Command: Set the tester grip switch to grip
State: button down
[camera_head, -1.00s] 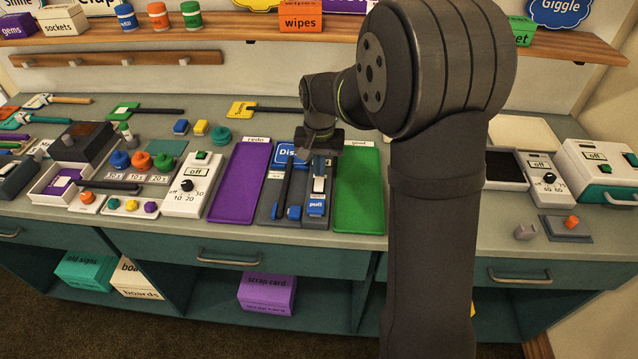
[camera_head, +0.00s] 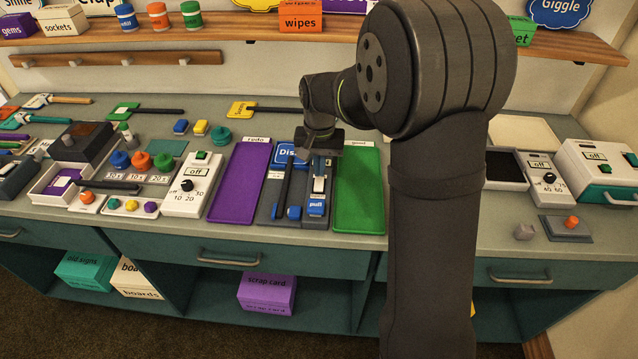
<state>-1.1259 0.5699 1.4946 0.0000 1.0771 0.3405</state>
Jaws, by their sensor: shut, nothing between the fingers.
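The tester (camera_head: 268,215) is a dark grey unit on the bench between a purple tray and a green tray. A dark lever with a blue end (camera_head: 294,212) runs along its left part. A small white switch (camera_head: 318,185) sits on its right part, above a blue label (camera_head: 316,207) reading "pull". My gripper (camera_head: 320,170) points down over the far end of the right part, just behind the white switch. It is shut and holds nothing. Whether the fingertips touch the switch cannot be told. A blue sign starting "Dis" is partly hidden by my gripper.
The purple tray (camera_head: 234,205) and the green tray (camera_head: 362,205) flank the tester closely. A white unit with a knob and "off" display (camera_head: 193,190) stands further left. My arm hides much of the bench right of the green tray.

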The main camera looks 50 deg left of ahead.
aim_at(319, 179)
jog(key=shift+f, duration=0.95)
dwell(0.5)
jog(key=shift+r, duration=3.55)
jog(key=shift+f, duration=0.1)
notch_tip(319, 179, down, 7)
jog(key=shift+r, duration=0.1)
jog(key=shift+r, duration=0.1)
